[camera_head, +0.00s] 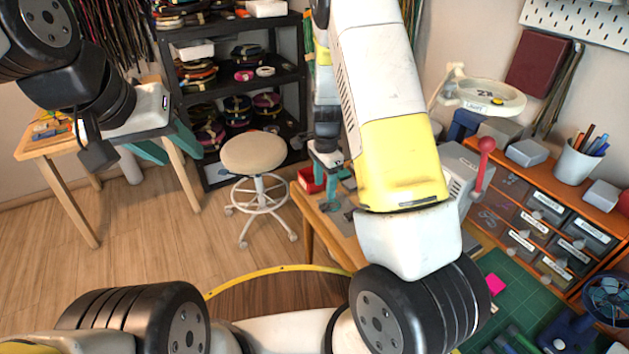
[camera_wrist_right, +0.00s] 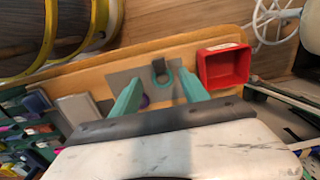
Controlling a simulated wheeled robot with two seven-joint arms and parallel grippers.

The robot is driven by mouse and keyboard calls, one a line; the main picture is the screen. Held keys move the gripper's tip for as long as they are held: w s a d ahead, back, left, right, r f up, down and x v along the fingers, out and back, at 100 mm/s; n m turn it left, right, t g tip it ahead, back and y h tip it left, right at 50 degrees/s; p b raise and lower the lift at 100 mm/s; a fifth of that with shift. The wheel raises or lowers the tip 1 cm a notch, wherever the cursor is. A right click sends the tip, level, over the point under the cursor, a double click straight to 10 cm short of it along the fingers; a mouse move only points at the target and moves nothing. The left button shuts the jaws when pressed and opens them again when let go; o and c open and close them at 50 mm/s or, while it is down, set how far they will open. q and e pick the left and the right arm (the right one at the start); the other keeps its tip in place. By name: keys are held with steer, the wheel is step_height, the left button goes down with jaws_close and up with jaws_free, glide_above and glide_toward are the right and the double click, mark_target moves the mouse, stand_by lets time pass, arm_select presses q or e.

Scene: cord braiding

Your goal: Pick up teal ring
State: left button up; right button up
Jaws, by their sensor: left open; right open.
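The teal ring (camera_wrist_right: 161,76) lies on a grey mat (camera_wrist_right: 121,79) on the wooden table in the right wrist view, with a dark piece at its far side. It looks like a small open loop. My right gripper (camera_wrist_right: 155,77) is open, its two teal fingers on either side of the ring in the picture. I cannot tell its height above the ring. In the head view the right gripper (camera_head: 335,180) points down over the table corner, and the ring is hard to make out. My left gripper (camera_head: 172,148) is open and empty at the upper left, away from the table.
A red tray (camera_wrist_right: 224,66) stands just right of the ring. A small purple thing (camera_wrist_right: 145,101) is partly hidden by a finger. A drawer cabinet (camera_head: 545,225) and green cutting mat (camera_head: 520,290) are at the right. A stool (camera_head: 254,153) stands on open floor.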

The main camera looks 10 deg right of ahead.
mark_target(325, 205)
step_height(325, 205, down, 8)
steer(key=shift+d+r, duration=0.15)
jaws_close()
stand_by(0.4)
